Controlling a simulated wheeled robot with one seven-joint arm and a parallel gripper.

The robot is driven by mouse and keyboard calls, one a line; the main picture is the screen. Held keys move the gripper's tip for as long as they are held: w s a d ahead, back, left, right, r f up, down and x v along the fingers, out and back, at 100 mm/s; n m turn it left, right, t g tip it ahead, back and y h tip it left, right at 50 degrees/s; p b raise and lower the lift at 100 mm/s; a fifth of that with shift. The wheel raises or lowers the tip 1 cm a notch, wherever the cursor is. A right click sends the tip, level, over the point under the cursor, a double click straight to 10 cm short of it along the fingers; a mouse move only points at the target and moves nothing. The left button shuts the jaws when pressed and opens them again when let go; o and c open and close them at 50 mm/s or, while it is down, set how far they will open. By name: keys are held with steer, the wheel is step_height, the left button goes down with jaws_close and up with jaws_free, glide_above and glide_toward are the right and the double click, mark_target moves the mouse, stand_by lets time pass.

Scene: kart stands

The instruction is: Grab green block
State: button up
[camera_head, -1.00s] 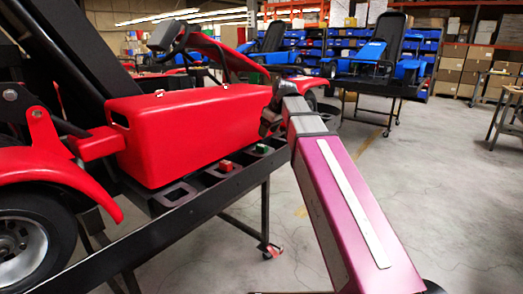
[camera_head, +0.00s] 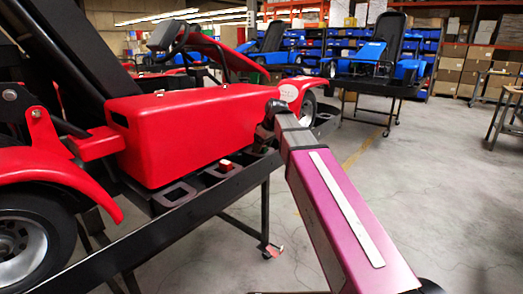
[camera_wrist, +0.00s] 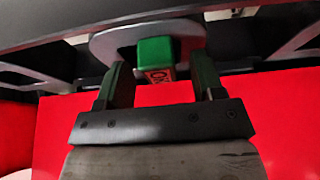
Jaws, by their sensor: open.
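My gripper (camera_wrist: 160,72) is open, one finger on each side of the block, with a gap visible on both sides. I cannot tell how deep the block lies between the fingertips. In the head view my gripper (camera_head: 266,135) is a dark shape at the end of my arm, by the stand's rail, and the green block is hidden there.
A small red block (camera_head: 225,165) sits on the black stand (camera_head: 150,240), left of my gripper. The red kart body (camera_head: 190,135) is close behind. A blue kart (camera_head: 372,65) stands further back.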

steer(key=c, duration=1)
steer(key=shift+r, duration=0.1)
